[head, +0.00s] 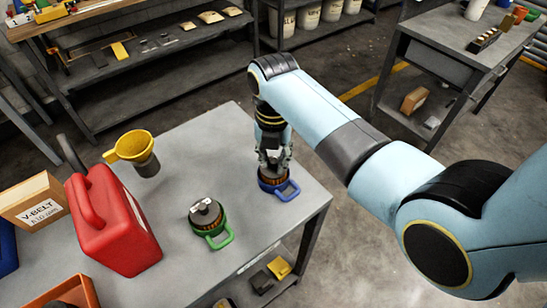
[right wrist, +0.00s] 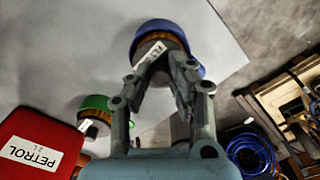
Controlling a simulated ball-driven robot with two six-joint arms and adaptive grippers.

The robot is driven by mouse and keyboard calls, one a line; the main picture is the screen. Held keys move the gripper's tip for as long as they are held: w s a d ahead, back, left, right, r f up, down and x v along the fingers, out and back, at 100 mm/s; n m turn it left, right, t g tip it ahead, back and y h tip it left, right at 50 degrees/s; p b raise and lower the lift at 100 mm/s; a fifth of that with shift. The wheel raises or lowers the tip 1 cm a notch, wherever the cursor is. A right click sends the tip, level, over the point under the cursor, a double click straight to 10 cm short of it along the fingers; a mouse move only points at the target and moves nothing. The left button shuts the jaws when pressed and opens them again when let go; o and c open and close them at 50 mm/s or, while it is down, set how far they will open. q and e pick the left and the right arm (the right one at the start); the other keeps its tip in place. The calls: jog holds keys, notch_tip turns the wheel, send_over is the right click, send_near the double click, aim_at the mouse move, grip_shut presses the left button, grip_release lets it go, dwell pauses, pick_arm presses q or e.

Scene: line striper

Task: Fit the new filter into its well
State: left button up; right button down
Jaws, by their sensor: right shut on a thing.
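My right gripper (head: 275,160) points down over the grey table (head: 180,130). It is shut on the grey upper part of a filter with a blue ring and handle (head: 286,190). That filter has orange pleats, and a partly hidden white label shows in the right wrist view (right wrist: 160,40). From the head view I cannot tell whether it touches the table. A similar piece with a green ring and handle (head: 216,240) stands to its left, near the front edge. I cannot make out a well for certain. My left gripper is out of view.
A red petrol can (head: 125,240), a yellow funnel (head: 131,146) and a V-belt box (head: 35,203) are on the left of the table. An orange bin (head: 85,290) is at the front left. The table between funnel and gripper is clear. Shelves stand behind.

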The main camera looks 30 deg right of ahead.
jog(key=shift+r, duration=0.55)
jog(key=shift+r, duration=2.3)
